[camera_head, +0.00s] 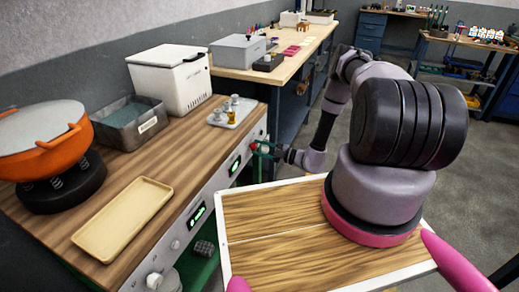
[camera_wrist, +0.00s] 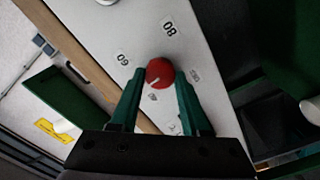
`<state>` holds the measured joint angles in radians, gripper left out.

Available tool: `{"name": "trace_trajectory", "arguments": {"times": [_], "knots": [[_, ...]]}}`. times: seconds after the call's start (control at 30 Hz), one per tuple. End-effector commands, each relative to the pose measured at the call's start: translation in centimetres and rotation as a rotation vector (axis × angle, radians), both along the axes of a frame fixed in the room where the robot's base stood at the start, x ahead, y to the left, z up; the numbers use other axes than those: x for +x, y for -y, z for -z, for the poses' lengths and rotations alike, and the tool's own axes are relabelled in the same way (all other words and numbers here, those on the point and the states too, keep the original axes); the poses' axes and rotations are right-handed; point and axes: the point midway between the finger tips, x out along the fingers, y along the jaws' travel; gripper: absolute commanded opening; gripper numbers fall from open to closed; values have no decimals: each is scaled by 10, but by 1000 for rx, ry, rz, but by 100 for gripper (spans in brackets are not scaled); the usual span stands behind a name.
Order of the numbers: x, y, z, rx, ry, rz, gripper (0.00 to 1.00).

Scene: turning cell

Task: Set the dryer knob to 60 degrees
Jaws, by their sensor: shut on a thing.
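The red knob (camera_wrist: 160,73) sits on a white panel (camera_wrist: 200,50) in the wrist view, with printed labels around it. The label 60 (camera_wrist: 122,60) is to its upper left and the label 80 (camera_wrist: 168,27) is above it. Smaller labels to the right and below are hard to read. A pale pointer mark on the knob runs toward its lower left, not directly at the 60. My gripper (camera_wrist: 158,88) is shut on the knob, one green finger on each side. In the head view my gripper (camera_head: 262,148) is at the far end of the bench front panel.
The bench front (camera_head: 222,178) has green-lit displays and other knobs. On its top stand an orange pot (camera_head: 45,150), a beige tray (camera_head: 122,218), a metal bin (camera_head: 130,118), a white lidded box (camera_head: 168,80) and a small tray of parts (camera_head: 232,112).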

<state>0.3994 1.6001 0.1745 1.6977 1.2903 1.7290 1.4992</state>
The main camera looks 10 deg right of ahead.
Motion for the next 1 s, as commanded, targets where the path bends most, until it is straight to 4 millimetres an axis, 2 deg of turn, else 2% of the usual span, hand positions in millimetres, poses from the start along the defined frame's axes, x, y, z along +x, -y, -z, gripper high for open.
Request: {"name": "trace_trajectory", "arguments": {"times": [0.6,1.0], "knots": [[1,3,0,335,-466,4,0],[1,3,0,489,-677,4,0]]}}
